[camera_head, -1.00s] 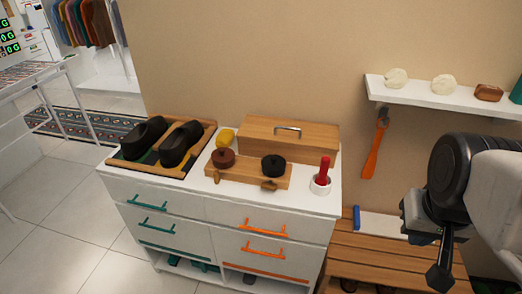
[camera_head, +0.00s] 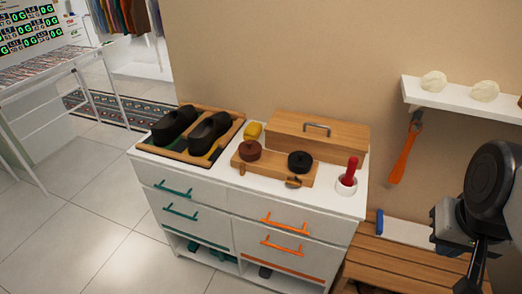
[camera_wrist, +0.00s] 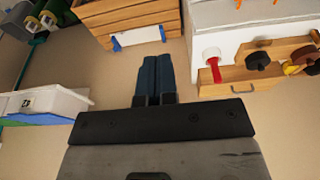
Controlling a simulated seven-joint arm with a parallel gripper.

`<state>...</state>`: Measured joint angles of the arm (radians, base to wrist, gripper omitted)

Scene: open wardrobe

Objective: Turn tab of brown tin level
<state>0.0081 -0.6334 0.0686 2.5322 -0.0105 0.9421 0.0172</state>
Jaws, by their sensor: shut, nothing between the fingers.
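The brown tin (camera_head: 250,150) sits at the left of a wooden block (camera_head: 275,171) on top of the white cabinet. A small wooden tab (camera_head: 242,169) hangs on the block's front below it, and looks upright. A black tin (camera_head: 300,161) sits at the right of the block, with its own tab (camera_head: 293,182) lying about level. My gripper (camera_wrist: 157,60) is shut and empty in the wrist view, well away from the tins. In the head view my arm is at the right edge, and the fingertips are hard to make out.
A shoe tray (camera_head: 186,158) stands left of the block, a yellow object (camera_head: 253,131) and a wooden box (camera_head: 318,134) behind it. A white cup (camera_head: 346,187) with a red handle stands to the right. A slatted bench (camera_head: 400,268) and a wall shelf (camera_head: 455,101) are at the right.

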